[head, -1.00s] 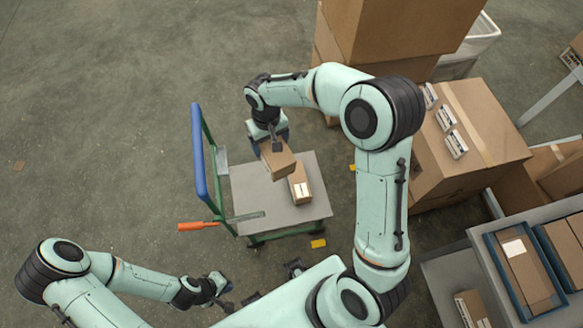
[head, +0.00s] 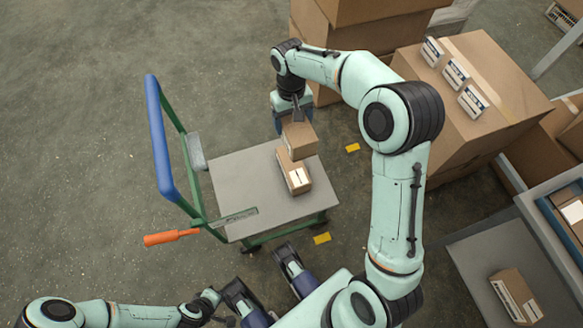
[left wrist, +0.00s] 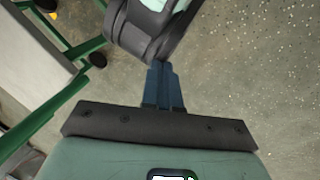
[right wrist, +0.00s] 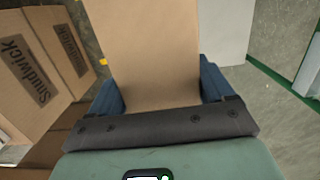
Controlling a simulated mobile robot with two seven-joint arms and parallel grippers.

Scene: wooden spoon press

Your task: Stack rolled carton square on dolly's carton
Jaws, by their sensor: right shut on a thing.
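A brown carton (head: 299,139) hangs in my right gripper (head: 297,118), over the back end of the dolly's carton in the head view. In the right wrist view this carton (right wrist: 155,50) sits between the two blue fingers. The dolly's carton (head: 297,177), with a white label, lies on the grey dolly deck (head: 235,185), near its right side. The held carton looks turned relative to it and hides its back end. I cannot tell whether they touch. My left gripper (left wrist: 165,85) is shut and empty, with its fingers together, away from the cartons.
Large cartons (head: 470,100) stand at right and behind. A carton (head: 515,297) lies on a grey shelf at lower right. The deck's left part is clear.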

